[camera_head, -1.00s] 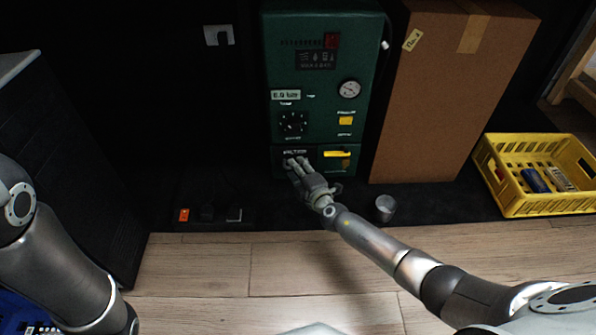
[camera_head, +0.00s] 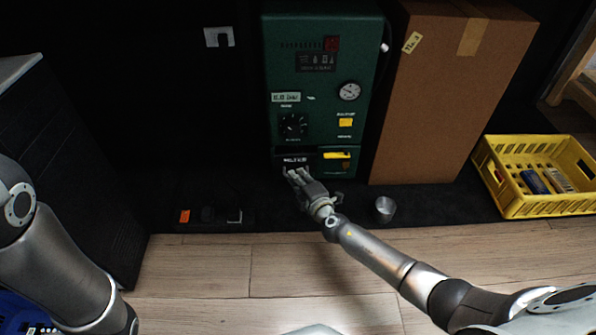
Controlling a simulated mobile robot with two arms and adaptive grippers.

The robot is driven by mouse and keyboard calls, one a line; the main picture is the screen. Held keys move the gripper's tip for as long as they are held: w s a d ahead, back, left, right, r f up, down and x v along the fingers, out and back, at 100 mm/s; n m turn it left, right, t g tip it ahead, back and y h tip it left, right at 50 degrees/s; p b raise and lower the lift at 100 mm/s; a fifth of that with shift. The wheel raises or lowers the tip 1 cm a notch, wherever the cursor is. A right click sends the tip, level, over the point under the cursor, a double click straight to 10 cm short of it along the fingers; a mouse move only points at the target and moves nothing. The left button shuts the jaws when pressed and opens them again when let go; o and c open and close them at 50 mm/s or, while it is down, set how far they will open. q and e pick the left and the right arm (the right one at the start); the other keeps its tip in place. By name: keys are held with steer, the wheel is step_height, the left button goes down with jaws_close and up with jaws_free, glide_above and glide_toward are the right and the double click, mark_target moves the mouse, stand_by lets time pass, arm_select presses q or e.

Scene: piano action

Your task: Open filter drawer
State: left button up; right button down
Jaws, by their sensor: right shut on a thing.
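The green machine (camera_head: 318,100) stands upright at the top centre, with a dial, a gauge and a yellow button on its front. The filter drawer (camera_head: 296,160) is at its lower left, a dark front with a pale label. A dark gap shows above the drawer front, which stands out a little from the machine. My right gripper (camera_head: 291,173) is at the lower part of the drawer front and shut on it; the fingers hide the exact grip point. My left arm shows at the left edge, but its gripper is outside the picture.
A tall cardboard box (camera_head: 445,95) stands close at the machine's right. A yellow crate (camera_head: 535,180) with small items lies further right. A small metal cup (camera_head: 385,208) stands near my right forearm. The wooden floor in front is clear.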

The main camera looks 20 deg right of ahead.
steer(key=s+a, duration=0.3)
steer(key=s, duration=0.9)
steer(key=shift+a, duration=0.2)
steer(key=c, duration=1.5)
jaws_free()
steer(key=shift+c, duration=0.2)
steer(key=v, duration=0.7)
steer(key=shift+s, duration=0.25)
